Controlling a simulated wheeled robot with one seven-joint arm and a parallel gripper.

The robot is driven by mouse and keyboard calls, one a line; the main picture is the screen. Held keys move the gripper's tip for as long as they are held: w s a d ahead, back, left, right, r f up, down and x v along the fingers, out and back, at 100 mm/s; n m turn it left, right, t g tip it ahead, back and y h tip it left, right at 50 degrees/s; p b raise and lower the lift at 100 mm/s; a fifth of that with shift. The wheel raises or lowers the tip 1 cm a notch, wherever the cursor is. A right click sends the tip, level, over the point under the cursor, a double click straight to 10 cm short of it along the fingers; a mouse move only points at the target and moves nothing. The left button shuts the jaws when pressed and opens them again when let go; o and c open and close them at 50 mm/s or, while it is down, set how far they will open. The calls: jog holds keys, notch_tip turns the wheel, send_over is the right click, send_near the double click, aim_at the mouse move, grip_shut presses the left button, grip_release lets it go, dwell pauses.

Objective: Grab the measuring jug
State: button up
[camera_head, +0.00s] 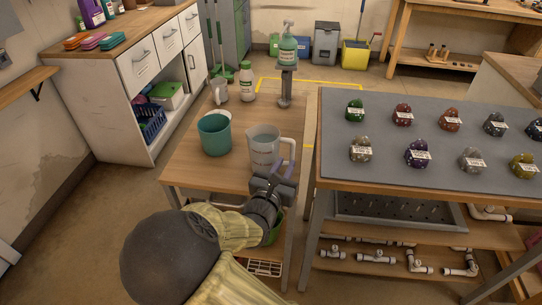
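The measuring jug (264,145) is a pale, translucent jug with a bluish-grey handle (291,152) on its right side. It stands upright on the small wooden table (185,165). My gripper (273,180) is dark grey and sits just in front of the jug, close to its lower front and handle. My arm reaches in from the bottom of the picture. I cannot tell whether the gripper touches the jug or whether its fingers are open, as the fingertips are small and partly hidden.
A teal cup (215,134) stands just left of the jug. Behind are a white bottle (246,82), a grey-white container (220,90) and a green spray bottle (288,50) on a stand. A grey-topped bench (335,150) with several labelled lumps is on the right.

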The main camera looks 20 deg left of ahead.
aim_at(292, 151)
jog(key=shift+w, duration=0.95)
jog(key=w, duration=0.5)
jog(key=shift+w+b, duration=0.1)
jog(key=shift+b, duration=0.2)
jog(key=shift+r, duration=0.1)
grip_shut()
